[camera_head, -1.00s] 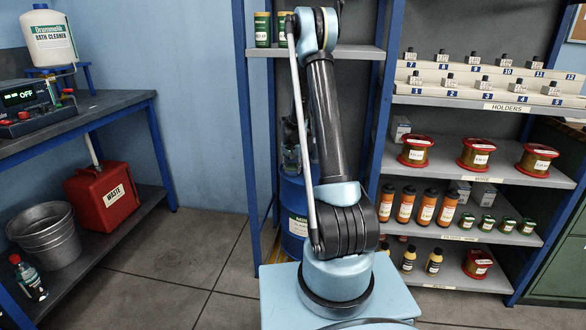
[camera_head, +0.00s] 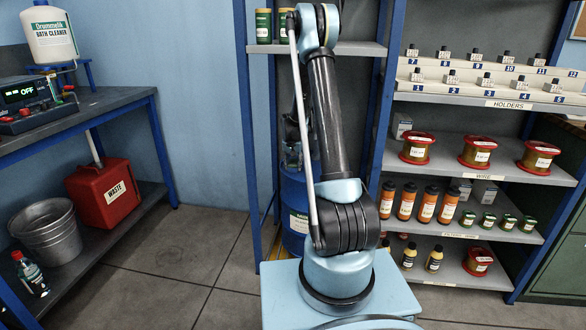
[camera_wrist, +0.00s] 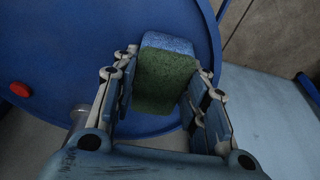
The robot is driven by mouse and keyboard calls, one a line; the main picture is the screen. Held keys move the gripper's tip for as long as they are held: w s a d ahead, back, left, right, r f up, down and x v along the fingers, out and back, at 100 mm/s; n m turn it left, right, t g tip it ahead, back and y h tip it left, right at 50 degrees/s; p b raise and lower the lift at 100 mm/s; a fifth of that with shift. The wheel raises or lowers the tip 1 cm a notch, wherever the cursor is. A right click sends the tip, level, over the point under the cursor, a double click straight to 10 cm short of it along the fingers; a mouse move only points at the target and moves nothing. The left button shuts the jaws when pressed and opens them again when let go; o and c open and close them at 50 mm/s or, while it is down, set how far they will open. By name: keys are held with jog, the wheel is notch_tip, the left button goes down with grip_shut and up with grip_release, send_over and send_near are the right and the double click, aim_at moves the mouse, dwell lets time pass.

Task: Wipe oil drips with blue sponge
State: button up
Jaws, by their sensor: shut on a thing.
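In the wrist view my gripper (camera_wrist: 166,92) is shut on a blue sponge (camera_wrist: 164,78) with a green scouring face. The sponge is between the two fingers, over the round blue top of a drum (camera_wrist: 60,90). I cannot tell whether the sponge touches the drum top. No oil drips can be made out on the part of the top that shows.
A red cap (camera_wrist: 19,89) sits on the drum top. Blue rack posts (camera_head: 243,120) stand close by. Shelves (camera_head: 480,155) with spools and bottles are at right. A bench (camera_head: 90,118) with a red waste can (camera_head: 103,192) and a bucket (camera_head: 52,233) is at left. Open floor lies between.

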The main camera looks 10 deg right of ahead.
aim_at(295, 166)
jog(key=shift+w+d, duration=0.25)
jog(key=shift+w, duration=0.55)
jog(key=shift+w+d, duration=0.3)
jog(key=shift+w, duration=0.45)
jog(key=shift+w+d, duration=0.25)
jog(key=shift+w, duration=0.55)
jog(key=shift+s+d, duration=0.15)
jog(key=shift+d, duration=0.3)
jog(key=shift+s+a, duration=0.4)
jog(key=shift+s, duration=0.85)
jog(key=shift+s+a, duration=0.4)
jog(key=shift+s, duration=0.8)
jog(key=shift+s+a, duration=0.4)
jog(key=shift+s, duration=0.85)
jog(key=shift+w+d, duration=0.3)
jog(key=shift+w, duration=0.7)
jog(key=shift+w+d, duration=0.3)
jog(key=shift+w, duration=0.65)
jog(key=shift+w+d, duration=0.3)
jog(key=shift+w, duration=0.6)
jog(key=shift+w+d, duration=0.3)
jog(key=shift+w, duration=0.55)
jog(key=shift+r, duration=2.95)
